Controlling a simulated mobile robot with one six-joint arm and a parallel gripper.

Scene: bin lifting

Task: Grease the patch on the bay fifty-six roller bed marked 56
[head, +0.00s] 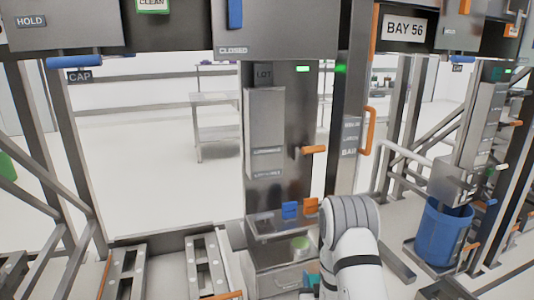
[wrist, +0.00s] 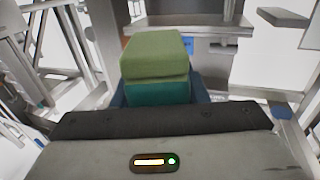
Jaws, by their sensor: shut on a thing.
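My gripper (wrist: 160,98) is shut on a block-shaped applicator (wrist: 153,55) with an olive-green pad on a teal body. It stands out ahead of the jaws in the wrist view. In the head view my white arm comes down at the lower right, and a bit of teal (head: 313,280) shows beside it at the bottom edge. The BAY 56 sign (head: 404,28) hangs at the upper right. Two roller tracks (head: 125,275) lie at the lower left. I cannot make out a 56 mark or a patch on them.
A steel column (head: 265,130) with an orange handle rises behind. A blue bin (head: 440,232) stands at right. Frame posts flank the left opening.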

